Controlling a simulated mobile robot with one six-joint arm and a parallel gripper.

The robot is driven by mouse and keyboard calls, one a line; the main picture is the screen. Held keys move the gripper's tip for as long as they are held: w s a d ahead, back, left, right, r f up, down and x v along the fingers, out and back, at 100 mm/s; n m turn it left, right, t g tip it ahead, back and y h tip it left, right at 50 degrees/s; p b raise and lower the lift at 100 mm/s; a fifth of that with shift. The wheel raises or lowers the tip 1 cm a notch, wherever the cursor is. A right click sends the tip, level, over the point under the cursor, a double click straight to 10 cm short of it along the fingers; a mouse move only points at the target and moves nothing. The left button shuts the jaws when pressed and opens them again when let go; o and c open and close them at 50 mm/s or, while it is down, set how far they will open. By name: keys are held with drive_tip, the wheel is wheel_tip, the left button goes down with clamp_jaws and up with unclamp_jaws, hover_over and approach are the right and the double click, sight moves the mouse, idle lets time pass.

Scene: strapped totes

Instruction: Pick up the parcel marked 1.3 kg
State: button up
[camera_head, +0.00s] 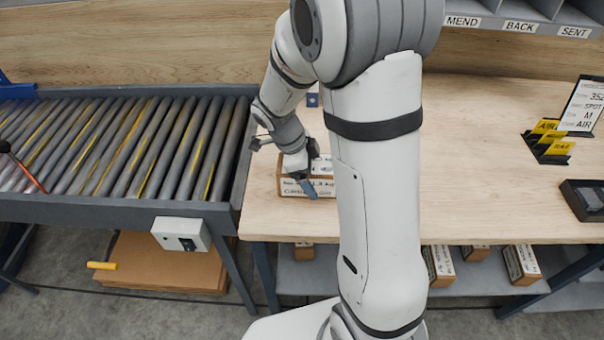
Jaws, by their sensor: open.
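A small cardboard parcel (324,188) with a white printed label lies on the wooden bench top, near its front left edge. The label seems to end in "3 kg"; its first figure is hard to read behind my gripper. My gripper (303,179) is over the parcel, pointing down, with one grey-blue finger in front of the labelled face. The other finger is hidden. The jaws are open, and I cannot tell whether they touch the parcel. My arm hides the parcel's right end.
A roller conveyor (120,208) adjoins the bench (490,190) on the left. Other labelled parcels (522,264) stand on the shelf below. Yellow card holders (549,142) and a black tray (585,199) sit at the right. The bench right of my arm is largely clear.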

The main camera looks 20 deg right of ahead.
drive_tip(key=shift+f, duration=0.1)
drive_tip(key=shift+c, duration=0.3)
clamp_jaws()
idle(0.6)
